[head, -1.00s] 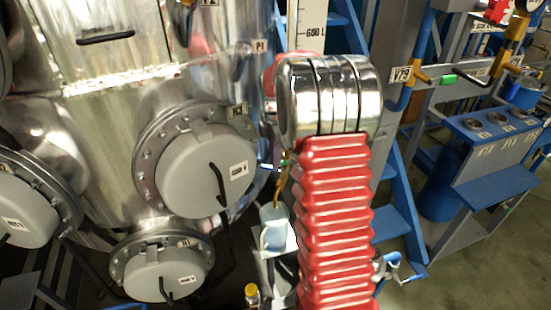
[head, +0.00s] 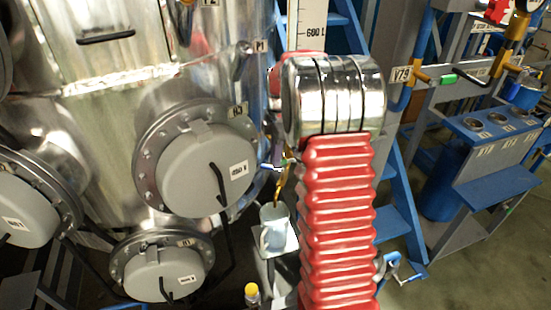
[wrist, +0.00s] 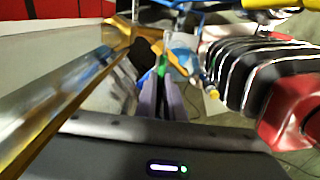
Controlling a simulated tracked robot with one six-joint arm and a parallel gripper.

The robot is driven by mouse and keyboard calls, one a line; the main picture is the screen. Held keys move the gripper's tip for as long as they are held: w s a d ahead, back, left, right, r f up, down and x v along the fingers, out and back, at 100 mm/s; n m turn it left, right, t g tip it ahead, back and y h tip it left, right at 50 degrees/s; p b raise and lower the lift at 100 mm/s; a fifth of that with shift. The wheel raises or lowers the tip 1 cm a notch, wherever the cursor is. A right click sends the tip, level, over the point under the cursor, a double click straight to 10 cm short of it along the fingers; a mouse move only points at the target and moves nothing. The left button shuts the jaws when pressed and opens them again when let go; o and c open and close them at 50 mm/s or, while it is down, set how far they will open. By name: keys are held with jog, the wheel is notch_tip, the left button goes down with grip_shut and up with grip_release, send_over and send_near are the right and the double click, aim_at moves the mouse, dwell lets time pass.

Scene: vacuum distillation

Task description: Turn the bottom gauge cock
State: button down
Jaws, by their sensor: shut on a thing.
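The bottom gauge cock's green handle (wrist: 162,66) shows in the wrist view at the tips of my gripper (wrist: 161,80). The two grey fingers are close together and shut on this handle. In the head view my red arm hides most of the gripper. Just left of the arm a small part of the cock (head: 283,162) shows, with a brass spout (head: 278,186) pointing down. The cock's exact angle is too small and blurred to tell.
A clear beaker (head: 273,214) stands on a small support below the spout. The steel vessel with round grey hatches (head: 208,175) is close on the left. Blue stairs (head: 400,200) stand behind my arm. A yellow-capped bottle (head: 252,292) stands low in front.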

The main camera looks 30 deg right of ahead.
jog(key=shift+d+r+y, duration=0.15)
jog(key=shift+r+y, duration=0.1)
jog(key=shift+y, duration=0.25)
jog(key=c, duration=1.9)
grip_release()
jog(key=shift+o, duration=0.2)
jog(key=shift+r, duration=0.1)
notch_tip(320, 180, up, 10)
